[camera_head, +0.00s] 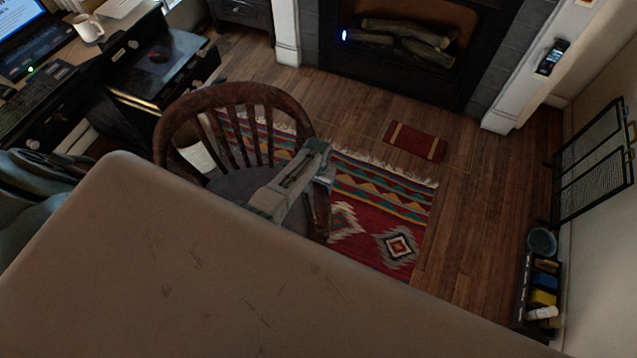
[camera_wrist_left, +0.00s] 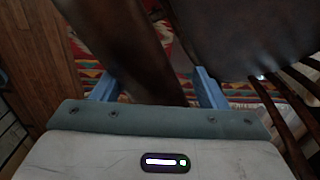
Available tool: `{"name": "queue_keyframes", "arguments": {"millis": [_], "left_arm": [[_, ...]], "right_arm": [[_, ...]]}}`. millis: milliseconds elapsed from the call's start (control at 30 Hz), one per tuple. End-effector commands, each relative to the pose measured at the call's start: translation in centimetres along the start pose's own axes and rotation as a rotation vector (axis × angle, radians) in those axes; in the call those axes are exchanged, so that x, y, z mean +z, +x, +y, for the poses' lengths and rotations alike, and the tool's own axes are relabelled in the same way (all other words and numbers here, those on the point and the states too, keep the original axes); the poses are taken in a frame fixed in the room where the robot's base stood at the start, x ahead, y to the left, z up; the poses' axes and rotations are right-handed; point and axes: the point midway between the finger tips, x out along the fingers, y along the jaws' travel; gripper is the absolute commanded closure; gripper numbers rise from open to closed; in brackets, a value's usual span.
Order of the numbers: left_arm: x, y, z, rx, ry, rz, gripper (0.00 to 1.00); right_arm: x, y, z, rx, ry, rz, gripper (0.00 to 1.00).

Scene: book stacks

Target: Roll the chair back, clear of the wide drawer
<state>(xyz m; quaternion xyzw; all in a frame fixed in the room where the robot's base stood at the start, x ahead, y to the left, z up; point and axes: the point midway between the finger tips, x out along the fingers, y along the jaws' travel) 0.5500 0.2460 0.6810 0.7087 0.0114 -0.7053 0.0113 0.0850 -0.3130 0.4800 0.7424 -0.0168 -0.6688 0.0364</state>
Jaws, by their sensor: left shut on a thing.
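The dark wooden chair (camera_head: 236,97) with a curved, spindled back stands on the patterned rug, beside the desk in the head view. My left gripper (camera_head: 318,160) is at the right side of the chair. In the left wrist view my left gripper (camera_wrist_left: 155,90) has its blue fingers on either side of a dark wooden part of the chair (camera_wrist_left: 125,45) and is shut on it. A black desk drawer unit (camera_head: 150,75) is left of the chair, close to its back. The chair's casters are hidden. My right gripper is out of view.
The patterned rug (camera_head: 400,205) lies under and right of the chair. A small red mat (camera_head: 415,142) lies before the fireplace (camera_head: 395,55). Wooden floor (camera_head: 475,215) right of the rug is clear. A mug (camera_head: 88,28) stands on the desk.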

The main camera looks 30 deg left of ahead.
Motion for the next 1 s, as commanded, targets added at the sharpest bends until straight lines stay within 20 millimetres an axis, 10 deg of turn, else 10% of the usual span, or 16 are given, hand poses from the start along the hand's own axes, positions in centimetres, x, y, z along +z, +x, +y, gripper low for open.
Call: {"name": "queue_keyframes", "arguments": {"millis": [133,167,300,1000], "left_arm": [[-0.1,-0.1,-0.1,-0.002,0.005,0.001,1.00],[-0.1,0.0,-0.1,-0.002,0.005,0.000,0.32],[0.0,0.0,-0.1,-0.002,0.003,-0.001,0.08],[-0.4,-3.3,-0.3,-0.001,0.000,-0.003,0.08]], "right_arm": [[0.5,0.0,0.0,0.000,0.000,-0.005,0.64],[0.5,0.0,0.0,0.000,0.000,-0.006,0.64],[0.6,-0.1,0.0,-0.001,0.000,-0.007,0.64],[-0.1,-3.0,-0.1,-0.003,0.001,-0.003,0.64]]}}
